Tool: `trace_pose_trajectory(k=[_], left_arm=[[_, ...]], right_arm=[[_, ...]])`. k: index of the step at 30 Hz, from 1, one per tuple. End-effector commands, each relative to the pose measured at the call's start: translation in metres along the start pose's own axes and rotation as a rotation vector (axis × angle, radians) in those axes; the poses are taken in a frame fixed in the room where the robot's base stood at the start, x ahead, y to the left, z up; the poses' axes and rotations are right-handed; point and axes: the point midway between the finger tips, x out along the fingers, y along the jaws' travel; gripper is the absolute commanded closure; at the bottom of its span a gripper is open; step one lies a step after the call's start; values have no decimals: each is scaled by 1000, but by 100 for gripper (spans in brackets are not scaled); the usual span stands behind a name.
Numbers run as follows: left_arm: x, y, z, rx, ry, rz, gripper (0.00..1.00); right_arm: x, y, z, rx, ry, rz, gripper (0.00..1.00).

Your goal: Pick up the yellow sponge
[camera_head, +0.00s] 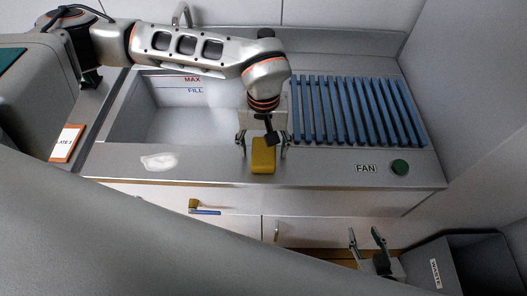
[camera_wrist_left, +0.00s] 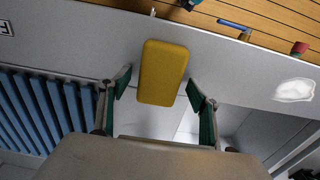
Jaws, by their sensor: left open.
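The yellow sponge (camera_head: 263,157) lies on the grey counter's front strip, at the edge of the sink, in the head view. It also shows in the left wrist view (camera_wrist_left: 162,72), its long side pointing toward my gripper. In the left wrist view the left gripper (camera_wrist_left: 158,82) has a gap between each finger and the sponge. My right gripper (camera_head: 367,238) is low in front of the counter, its two fingers apart and empty.
The sink basin (camera_head: 165,125) lies left of the sponge and a blue slatted rack (camera_head: 357,110) lies right. A green button (camera_head: 399,167) sits beside a FAN label. A white patch (camera_head: 160,162) is on the counter's left front. A waste bin (camera_head: 462,262) stands lower right.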

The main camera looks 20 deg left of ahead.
Motion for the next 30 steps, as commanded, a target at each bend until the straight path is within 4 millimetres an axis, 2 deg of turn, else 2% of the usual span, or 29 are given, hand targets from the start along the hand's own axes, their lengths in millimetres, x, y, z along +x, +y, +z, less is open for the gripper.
trace_pose_trajectory(k=[9,13,25,30], left_arm=[[6,0,0,1,1,1,38],[6,0,0,1,1,1,71],[4,1,0,1,1,1,72],[-7,1,-1,1,3,3,72]], right_arm=[[-1,0,-2,0,3,1,60],[-1,1,-4,0,6,1,60],[-1,0,-4,0,7,1,60],[0,0,-3,0,6,1,60]])
